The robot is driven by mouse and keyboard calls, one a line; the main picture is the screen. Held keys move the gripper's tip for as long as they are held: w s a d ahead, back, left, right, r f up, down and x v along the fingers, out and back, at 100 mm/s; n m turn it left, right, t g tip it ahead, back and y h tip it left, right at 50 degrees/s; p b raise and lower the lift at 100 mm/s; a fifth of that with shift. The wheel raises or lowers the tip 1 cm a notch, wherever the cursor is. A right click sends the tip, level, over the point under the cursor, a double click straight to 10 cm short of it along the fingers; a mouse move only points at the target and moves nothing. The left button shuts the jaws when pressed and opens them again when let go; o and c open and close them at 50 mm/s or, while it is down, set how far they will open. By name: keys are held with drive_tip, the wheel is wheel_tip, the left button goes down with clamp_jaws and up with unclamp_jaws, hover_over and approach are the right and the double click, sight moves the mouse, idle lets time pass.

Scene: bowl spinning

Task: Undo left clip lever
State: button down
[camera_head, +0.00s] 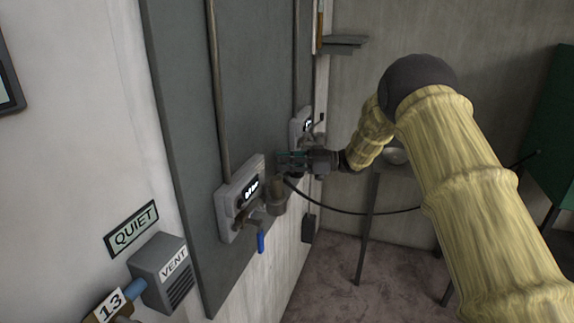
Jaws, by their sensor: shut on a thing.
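My gripper (283,161) reaches in from the right to the dark grey wall panel (185,130), between two light grey boxes. Its fingers are shut on a small part that they mostly hide; I cannot tell if it is the left clip lever. The left box (234,202) has a black label with white writing, and brass-coloured fittings with a blue handle (261,242) hang below it. A grey-brown cylindrical cup (276,200) sits just below my gripper. The right box (302,122) is farther back, partly hidden. No clip lever can be clearly made out.
A grey vent box (162,272) and a QUIET sign (131,229) are on the white wall at the lower left. A bowl (396,156) rests on a thin-legged stand behind my arm. A black cable (340,210) sags below my arm. Bare floor lies at the bottom middle.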

drive_tip(key=shift+w+a+r, duration=0.1)
drive_tip(key=shift+w+r, duration=0.05)
drive_tip(key=shift+r, duration=0.05)
idle(0.3)
drive_tip(key=c, duration=1.8)
unclamp_jaws()
drive_tip(key=shift+c, duration=0.2)
drive_tip(key=o, duration=0.4)
drive_tip(key=shift+w+a+f, duration=0.1)
drive_tip(key=shift+a+f, duration=0.05)
drive_tip(key=shift+a, duration=0.05)
drive_tip(key=d, duration=0.8)
drive_tip(key=s+d, duration=0.1)
drive_tip(key=d, duration=0.3)
drive_tip(key=shift+d, duration=0.15)
drive_tip(key=shift+f, duration=0.1)
